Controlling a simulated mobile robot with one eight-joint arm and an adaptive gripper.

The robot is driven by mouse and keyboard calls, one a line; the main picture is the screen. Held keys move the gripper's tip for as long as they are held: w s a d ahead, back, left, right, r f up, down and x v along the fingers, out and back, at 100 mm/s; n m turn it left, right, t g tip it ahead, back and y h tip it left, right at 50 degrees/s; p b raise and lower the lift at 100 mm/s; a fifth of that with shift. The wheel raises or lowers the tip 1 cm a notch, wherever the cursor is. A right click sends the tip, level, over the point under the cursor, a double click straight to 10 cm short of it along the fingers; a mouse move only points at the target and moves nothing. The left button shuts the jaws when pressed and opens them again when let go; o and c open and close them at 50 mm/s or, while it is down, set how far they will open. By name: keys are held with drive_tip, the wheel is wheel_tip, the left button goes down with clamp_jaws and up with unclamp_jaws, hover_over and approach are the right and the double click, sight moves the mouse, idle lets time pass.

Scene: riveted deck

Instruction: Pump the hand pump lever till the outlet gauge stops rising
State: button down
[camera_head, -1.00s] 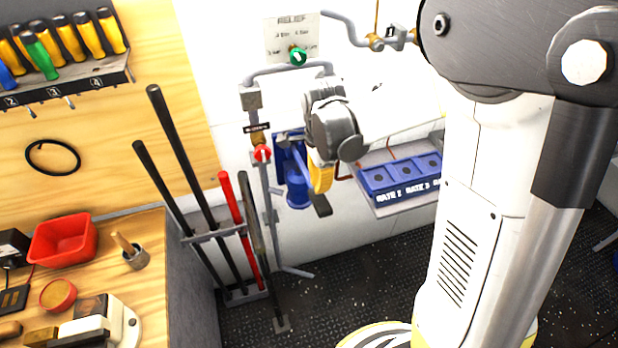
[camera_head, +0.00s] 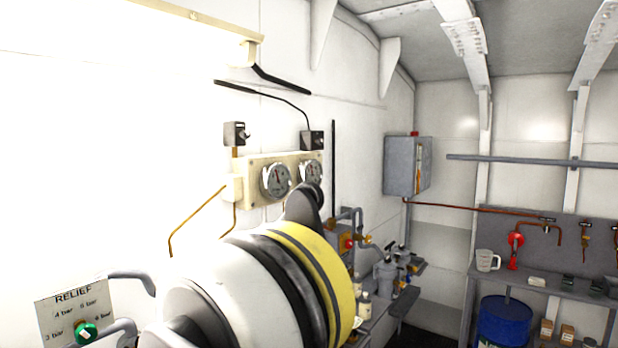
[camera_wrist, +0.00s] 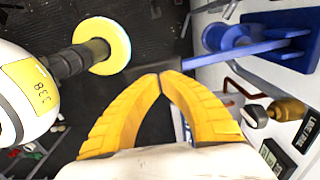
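In the wrist view, the blue hand pump (camera_wrist: 218,38) is at the upper right, and its blue lever (camera_wrist: 235,54) runs left to a dark end beyond my fingertips. My gripper (camera_wrist: 161,76) has its yellow fingers bowed and the tips together, with no lever visible between them. The tips overlap the dark lever end in the picture; contact is unclear. In the head view, two round gauges, a nearer one (camera_head: 276,181) and a farther one (camera_head: 312,172), sit on a cream panel (camera_head: 256,170). Their readings are too small to tell. My arm hides the pump there.
A relief plate (camera_head: 72,296) with a green knob (camera_head: 85,333) is at the lower left. A grey box (camera_head: 405,165) hangs beyond the gauges. A shelf with a blue drum (camera_head: 503,322) below stands at right. A brass fitting (camera_wrist: 288,110) is beside the pump in the wrist view.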

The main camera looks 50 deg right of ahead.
idle(0.4)
wheel_tip(320, 180, down, 14)
drive_tip(key=b, duration=1.2)
wheel_tip(320, 180, up, 14)
drive_tip(key=p, duration=1)
idle(1.1)
wheel_tip(320, 180, down, 14)
drive_tip(key=b, duration=1.2)
wheel_tip(320, 180, up, 14)
drive_tip(key=p, duration=1)
